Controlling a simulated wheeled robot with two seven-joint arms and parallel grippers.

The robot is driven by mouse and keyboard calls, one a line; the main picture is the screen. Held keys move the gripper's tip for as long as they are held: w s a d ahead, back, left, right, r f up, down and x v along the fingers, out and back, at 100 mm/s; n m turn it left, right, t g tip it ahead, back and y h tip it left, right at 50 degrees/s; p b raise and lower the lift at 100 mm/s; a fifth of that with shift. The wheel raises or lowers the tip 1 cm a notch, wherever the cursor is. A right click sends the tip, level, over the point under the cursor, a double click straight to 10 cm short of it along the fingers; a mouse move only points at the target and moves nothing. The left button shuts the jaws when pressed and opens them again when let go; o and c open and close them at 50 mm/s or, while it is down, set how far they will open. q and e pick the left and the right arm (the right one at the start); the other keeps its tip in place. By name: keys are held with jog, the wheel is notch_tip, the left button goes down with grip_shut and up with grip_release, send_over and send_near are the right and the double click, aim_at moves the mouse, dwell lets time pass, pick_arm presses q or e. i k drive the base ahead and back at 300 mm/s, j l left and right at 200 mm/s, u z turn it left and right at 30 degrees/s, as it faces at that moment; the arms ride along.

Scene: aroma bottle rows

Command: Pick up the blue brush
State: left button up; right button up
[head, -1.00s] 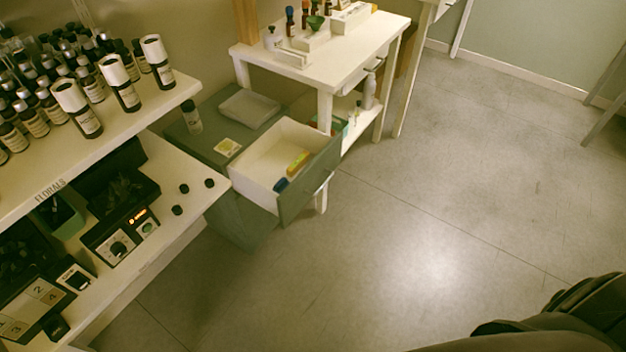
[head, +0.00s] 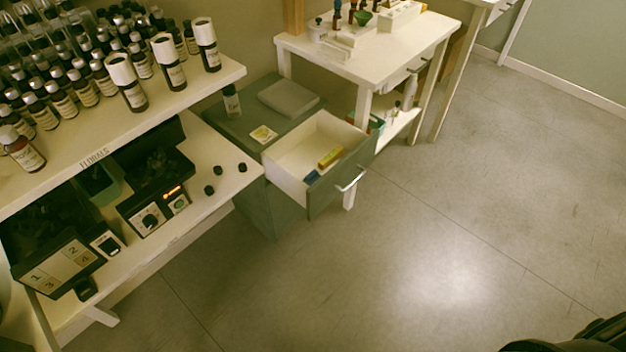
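In the head view, a small blue item (head: 312,177) lies in the open drawer (head: 290,186) of the green cabinet, near the drawer's front. It may be the blue brush, but it is too small to tell. A yellow item (head: 329,158) lies beside it in the drawer. Neither of my grippers is in view. A dark part, probably mine, shows at the lower right corner.
A shelf (head: 215,84) with several bottles and a lower shelf with a scale (head: 152,217) and small black caps (head: 219,170) stand at left. A white table (head: 425,38) stands behind the drawer. The floor (head: 420,260) at right is clear.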

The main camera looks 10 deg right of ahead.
aim_at(314, 175)
jog(key=i+l+u, duration=0.4)
jog(key=l, duration=0.3)
jog(key=i+l+u, duration=0.2)
jog(key=l, duration=0.2)
